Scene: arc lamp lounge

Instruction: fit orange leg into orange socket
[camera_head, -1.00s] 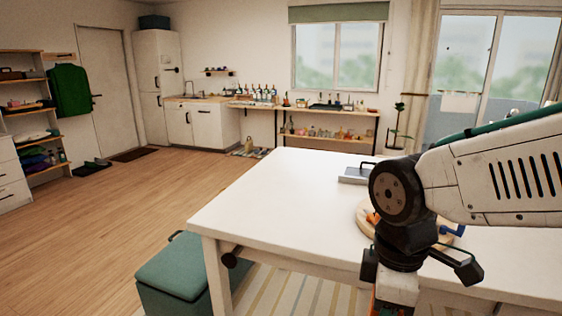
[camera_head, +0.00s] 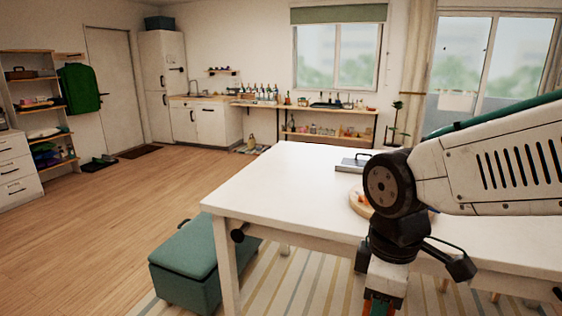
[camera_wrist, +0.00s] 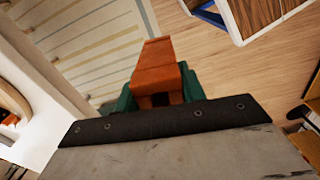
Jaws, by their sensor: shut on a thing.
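My gripper (camera_wrist: 157,92) is shut on the orange leg (camera_wrist: 160,62), which stands out between the green fingers in the wrist view. In the head view my gripper is low at the bottom edge, in front of the table's near edge, with a bit of orange showing. A round wooden board (camera_head: 355,207) lies on the white table, partly hidden behind my arm. An orange piece (camera_head: 364,201) shows on the board; I cannot tell whether it is the orange socket. The leg is apart from the board.
The white table (camera_head: 290,185) has a bare left half and a grey metal-looking object (camera_head: 351,164) near the board. A green stool (camera_head: 190,255) stands by its left leg. A striped rug (camera_head: 300,293) lies beneath. The wooden floor at left is open.

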